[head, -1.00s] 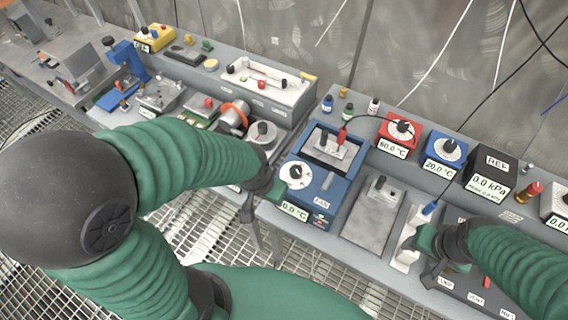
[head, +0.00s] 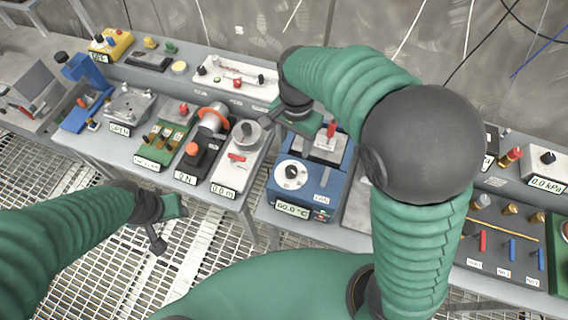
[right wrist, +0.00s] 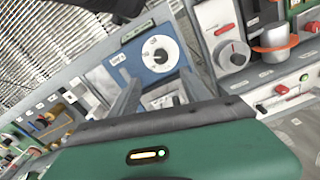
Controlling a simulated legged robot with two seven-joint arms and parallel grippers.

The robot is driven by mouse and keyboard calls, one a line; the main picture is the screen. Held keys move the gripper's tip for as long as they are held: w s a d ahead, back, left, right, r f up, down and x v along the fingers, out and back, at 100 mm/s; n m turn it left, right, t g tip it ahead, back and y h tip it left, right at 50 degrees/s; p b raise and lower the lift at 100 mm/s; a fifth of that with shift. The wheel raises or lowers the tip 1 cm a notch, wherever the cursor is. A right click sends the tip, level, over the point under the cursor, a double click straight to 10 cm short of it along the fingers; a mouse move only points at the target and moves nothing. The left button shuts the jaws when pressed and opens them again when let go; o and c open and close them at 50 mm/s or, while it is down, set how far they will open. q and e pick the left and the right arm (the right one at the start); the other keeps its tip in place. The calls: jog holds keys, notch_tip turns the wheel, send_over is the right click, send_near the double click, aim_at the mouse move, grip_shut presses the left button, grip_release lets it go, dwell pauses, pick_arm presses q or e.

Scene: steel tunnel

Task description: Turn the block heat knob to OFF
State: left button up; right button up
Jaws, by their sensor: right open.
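The blue block heater (head: 325,197) stands on the bench with a white round dial on its sloped front. The black heat knob (head: 291,171) sits in the dial's middle; its pointer setting is too small to read. The display below reads 60.0 °C. My right gripper (head: 297,126) is open over the heater's back left part, behind the knob and apart from it. In the right wrist view the knob (right wrist: 160,56) shows just beyond the open fingers, with nothing between them. My left gripper (head: 168,208) hangs over the floor grating, left of the heater; its jaw opening is unclear.
A red-topped probe (head: 331,130) stands in the heater's well. Left of it are a grey round dial unit (head: 246,136) and an orange-ringed cylinder (head: 213,118). My right arm hides the bench right of the heater. The grating in front is open.

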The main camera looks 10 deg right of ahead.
aim_at(291, 169)
jog(key=f, duration=1.3)
jog(key=shift+a+f, duration=0.3)
jog(key=shift+a, duration=0.1)
jog(key=shift+d+f, duration=0.1)
jog(key=shift+d, duration=0.25)
jog(key=shift+c, duration=0.2)
jog(key=shift+w+a, duration=0.1)
grip_shut()
